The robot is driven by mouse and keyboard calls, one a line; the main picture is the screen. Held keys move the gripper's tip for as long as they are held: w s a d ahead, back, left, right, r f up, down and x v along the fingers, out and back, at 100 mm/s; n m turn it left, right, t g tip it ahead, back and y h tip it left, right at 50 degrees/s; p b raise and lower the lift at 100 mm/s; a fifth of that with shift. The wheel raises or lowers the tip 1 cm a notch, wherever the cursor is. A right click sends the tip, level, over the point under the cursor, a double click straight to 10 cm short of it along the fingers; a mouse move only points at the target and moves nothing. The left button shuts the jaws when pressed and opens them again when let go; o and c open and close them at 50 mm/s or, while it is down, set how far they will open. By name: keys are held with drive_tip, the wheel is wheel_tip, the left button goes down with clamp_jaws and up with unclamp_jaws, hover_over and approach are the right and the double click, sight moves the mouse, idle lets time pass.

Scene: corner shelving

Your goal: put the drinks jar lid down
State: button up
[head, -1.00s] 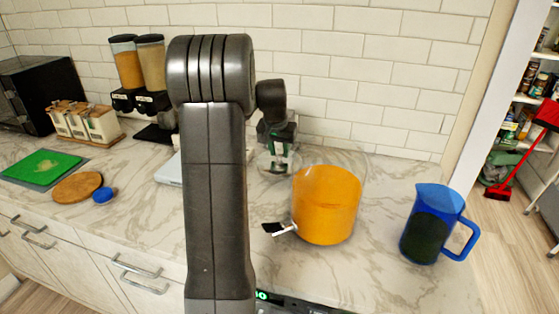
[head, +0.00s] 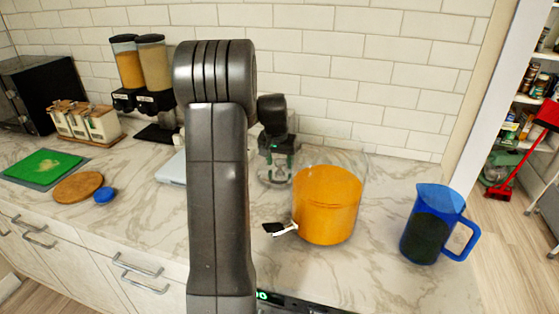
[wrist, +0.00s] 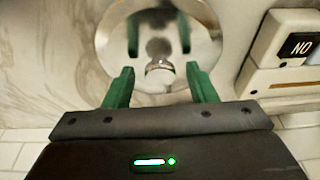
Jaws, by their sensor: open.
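The drinks jar lid (head: 272,181) is a round, clear, shiny disc. It appears to lie on the marble counter just left of the jar. In the wrist view the lid (wrist: 112,45) shows its round knob upward. My gripper (head: 277,162) is above the lid with its green fingers apart. In the wrist view the open gripper (wrist: 159,76) has one finger on each side of the knob, with visible gaps. The drinks jar (head: 327,205) holds orange liquid, has no lid on its top, and has a tap at its lower left.
A white device (wrist: 290,60) marked "NO" is beside the lid in the wrist view. A blue pitcher (head: 432,225) stands to the jar's right. Dispensers (head: 140,75) stand at the back left. The tiled wall is close behind my gripper. Clear counter lies between jar and pitcher.

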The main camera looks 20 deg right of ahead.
sight(281, 161)
drive_tip(key=shift+r, duration=0.1)
drive_tip(key=v, duration=1.2)
drive_tip(key=shift+d, duration=0.1)
drive_tip(key=x, duration=1.2)
drive_tip(key=shift+f, duration=0.35)
drive_tip(key=shift+r, duration=2.2)
